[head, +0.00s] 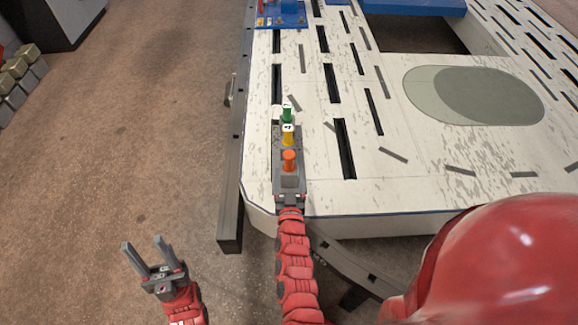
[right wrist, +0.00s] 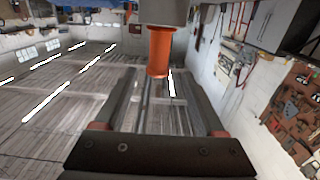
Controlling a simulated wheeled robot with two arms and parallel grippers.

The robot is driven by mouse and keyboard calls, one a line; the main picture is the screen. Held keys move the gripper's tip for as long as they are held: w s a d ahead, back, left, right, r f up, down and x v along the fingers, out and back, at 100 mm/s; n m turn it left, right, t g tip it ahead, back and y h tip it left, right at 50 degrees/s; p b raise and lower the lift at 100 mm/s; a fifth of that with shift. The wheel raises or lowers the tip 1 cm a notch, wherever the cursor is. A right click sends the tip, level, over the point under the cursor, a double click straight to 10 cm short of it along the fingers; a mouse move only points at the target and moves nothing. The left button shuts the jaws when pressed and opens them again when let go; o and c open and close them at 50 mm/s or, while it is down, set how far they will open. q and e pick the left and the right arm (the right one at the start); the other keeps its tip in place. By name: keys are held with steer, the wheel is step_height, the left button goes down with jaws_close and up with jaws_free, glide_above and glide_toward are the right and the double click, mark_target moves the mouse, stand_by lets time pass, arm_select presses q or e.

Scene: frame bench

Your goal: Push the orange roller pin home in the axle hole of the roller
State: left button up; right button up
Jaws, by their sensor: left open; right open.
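The orange roller pin (head: 289,160) stands upright at the near left corner of the white bench, its wider head on top. In the right wrist view the pin (right wrist: 158,50) shows upside down, its shaft partly out of a grey body (right wrist: 163,11), seemingly the roller. The axle hole is hidden. My right gripper (right wrist: 155,85) is open, and the pin appears between its fingers there. I cannot tell whether they touch it. In the head view it reaches the pin from the near side. My left gripper (head: 152,247) is open and empty, low left of the bench over the floor.
A yellow pin (head: 289,138) and a green pin (head: 287,115) stand in line behind the orange one. The white slotted bench (head: 225,190) has a dark rail (head: 232,180) along its left side. Blue fixtures (head: 282,18) sit far back.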

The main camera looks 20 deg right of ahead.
mark_target(289, 161)
steer(key=b+x, duration=0.1)
steer(key=x, duration=0.6)
steer(key=shift+d, duration=0.2)
jaws_close()
